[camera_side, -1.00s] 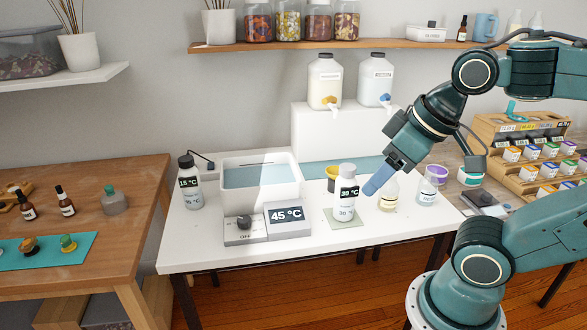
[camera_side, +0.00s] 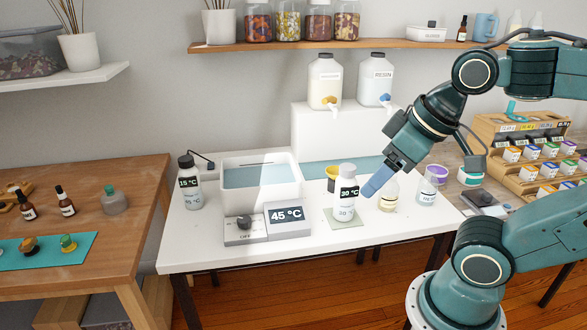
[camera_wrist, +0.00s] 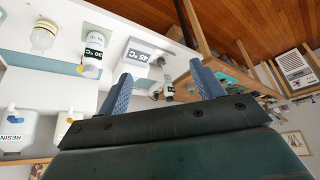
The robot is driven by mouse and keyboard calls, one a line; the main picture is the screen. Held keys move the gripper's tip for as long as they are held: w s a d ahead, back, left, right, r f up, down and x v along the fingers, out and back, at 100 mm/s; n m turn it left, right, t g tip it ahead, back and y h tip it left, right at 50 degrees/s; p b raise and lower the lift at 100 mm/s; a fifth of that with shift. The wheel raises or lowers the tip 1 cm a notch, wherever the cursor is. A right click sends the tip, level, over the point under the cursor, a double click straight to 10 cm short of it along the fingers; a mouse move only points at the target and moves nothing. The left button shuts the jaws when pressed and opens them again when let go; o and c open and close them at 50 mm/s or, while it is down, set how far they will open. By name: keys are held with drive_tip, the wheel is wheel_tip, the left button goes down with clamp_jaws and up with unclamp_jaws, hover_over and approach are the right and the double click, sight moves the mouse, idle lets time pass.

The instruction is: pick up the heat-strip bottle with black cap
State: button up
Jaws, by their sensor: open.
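The heat-strip bottle with a black cap (camera_side: 190,183) stands upright at the left end of the white table, left of the water bath. A small labelled bottle (camera_wrist: 168,87), seemingly the same one, shows far off between the fingers in the wrist view. A second heat-strip bottle (camera_side: 346,196) with a pale cap reads 30 °C and stands on a small mat. It also shows in the wrist view (camera_wrist: 92,57). My gripper (camera_side: 376,184) is open and empty, above the table just right of the pale-capped bottle.
The water bath (camera_side: 261,197) and its control box reading 45 °C (camera_side: 287,214) stand between the black-capped bottle and my gripper. A glass jar (camera_side: 389,196) and another jar (camera_side: 427,188) stand right. Resin jugs (camera_side: 375,80) stand on a raised white block behind.

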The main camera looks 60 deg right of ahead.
drive_tip(key=w+d+r, duration=0.1)
drive_tip(key=w+r, duration=0.2)
drive_tip(key=w, duration=1)
drive_tip(key=w+r, duration=0.4)
drive_tip(key=w, duration=1)
drive_tip(key=w+d+f, duration=0.1)
drive_tip(key=w+f, duration=0.1)
drive_tip(key=w, duration=0.5)
drive_tip(key=w+f, duration=0.3)
drive_tip(key=w, duration=0.3)
drive_tip(key=t, duration=0.1)
approach(187, 159)
drive_tip(key=v, duration=0.2)
drive_tip(key=shift+s+a+r, duration=0.1)
drive_tip(key=shift+s+r, duration=0.1)
drive_tip(key=shift+r, duration=0.1)
drive_tip(key=shift+x, duration=4.25)
drive_tip(key=shift+w+f, duration=0.1)
